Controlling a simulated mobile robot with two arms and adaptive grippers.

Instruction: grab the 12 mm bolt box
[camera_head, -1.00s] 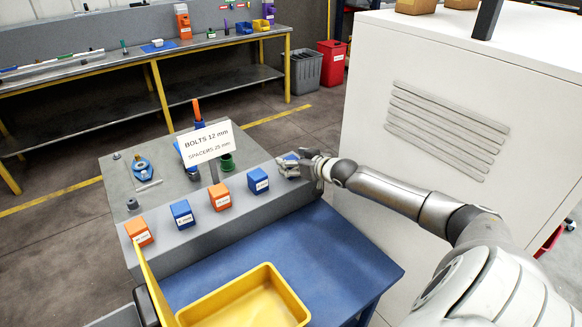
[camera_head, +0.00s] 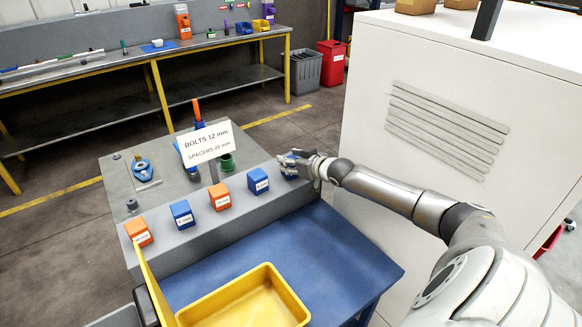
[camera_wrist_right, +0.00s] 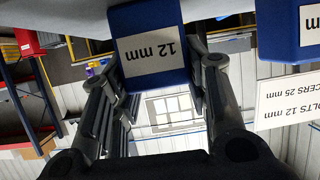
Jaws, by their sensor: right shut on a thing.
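The blue box labelled 12 mm (camera_wrist_right: 150,48) sits between the two fingers of my right gripper (camera_wrist_right: 158,85) in the wrist view, its label upside down there. The right gripper is shut on it. In the head view my right gripper (camera_head: 297,163) is at the right end of the grey ledge and hides most of that box. A sign (camera_head: 207,142) reads BOLTS 12 mm and SPACERS 25 mm. A dark part at the lower left, perhaps my left gripper (camera_head: 148,306), is beside a slanted yellow panel; its jaws cannot be made out.
A blue box (camera_head: 258,181), an orange box (camera_head: 219,197), another blue box (camera_head: 182,214) and another orange box (camera_head: 138,231) line the ledge (camera_head: 205,238). A yellow tray (camera_head: 290,298) is on the blue table (camera_head: 340,255). A white cabinet (camera_head: 440,110) stands close by my right arm.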

